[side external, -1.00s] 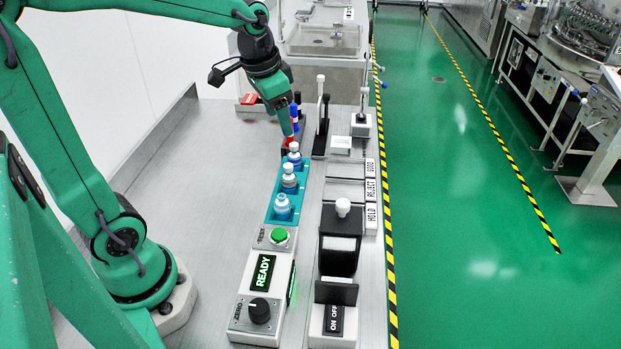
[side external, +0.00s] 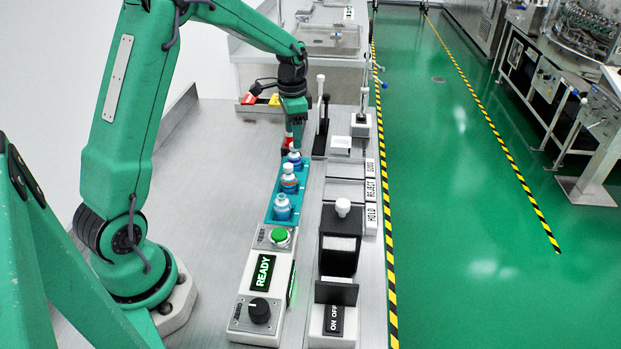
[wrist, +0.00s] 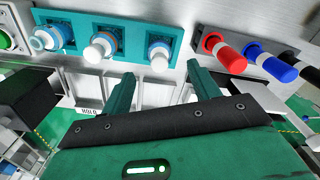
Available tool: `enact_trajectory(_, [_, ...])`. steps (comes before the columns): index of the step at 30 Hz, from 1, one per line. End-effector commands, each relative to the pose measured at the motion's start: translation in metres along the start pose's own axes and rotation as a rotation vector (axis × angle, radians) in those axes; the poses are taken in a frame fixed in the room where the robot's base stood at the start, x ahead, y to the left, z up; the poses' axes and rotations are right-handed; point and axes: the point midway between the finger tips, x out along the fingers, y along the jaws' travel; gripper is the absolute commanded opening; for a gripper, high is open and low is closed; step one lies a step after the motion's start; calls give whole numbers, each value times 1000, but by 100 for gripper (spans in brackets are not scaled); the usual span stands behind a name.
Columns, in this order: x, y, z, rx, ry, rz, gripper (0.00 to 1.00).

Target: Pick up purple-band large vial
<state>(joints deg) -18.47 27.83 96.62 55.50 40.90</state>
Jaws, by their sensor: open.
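A teal rack (side external: 293,195) holds three white-capped vials in a row. The far vial (side external: 294,160) has a dark bluish band; whether it is purple is hard to tell. The middle vial (side external: 289,183) has an orange-brown band and the near vial (side external: 282,208) a blue one. My gripper (side external: 294,145) points down just above the far vial, partly covering its top. In the wrist view, my gripper (wrist: 159,70) is open and empty, with the far vial (wrist: 158,56) showing between its fingertips. I cannot tell whether the fingers touch it.
Red (wrist: 224,53) and blue (wrist: 271,65) capped cylinders stand close beside the rack's far end. A green button (side external: 280,236) and READY panel (side external: 263,273) lie at its near end. Levers (side external: 321,120) stand to the right. The bench left of the rack is clear.

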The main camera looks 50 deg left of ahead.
Motion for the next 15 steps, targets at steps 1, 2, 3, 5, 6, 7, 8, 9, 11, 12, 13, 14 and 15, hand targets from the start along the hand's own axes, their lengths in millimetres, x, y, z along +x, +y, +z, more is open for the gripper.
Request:
enact_trajectory(1, [1, -1, 0, 1, -1, 1, 61])
enact_trajectory(2, [1, -1, 0, 1, -1, 1, 61])
enact_trajectory(3, [1, -1, 0, 2, -1, 1, 61])
enact_trajectory(5, [2, -1, 0, 2, -1, 1, 61])
enact_trajectory(6, [3, -1, 0, 2, -2, 1, 61])
enact_trajectory(7, [5, -1, 0, 2, -2, 2, 61])
enact_trajectory(8, [6, 0, 0, 2, -3, 2, 61])
enact_trajectory(9, [10, 0, 0, 1, -3, 3, 61])
enact_trajectory(11, [15, 0, 0, 1, -3, 2, 61])
enact_trajectory(12, [18, 0, 0, 1, -2, 2, 61])
enact_trajectory(13, [20, 0, 0, 1, -2, 2, 61])
enact_trajectory(14, [22, 0, 0, 1, -2, 2, 61])
enact_trajectory(15, [25, 0, 0, 1, -2, 2, 61])
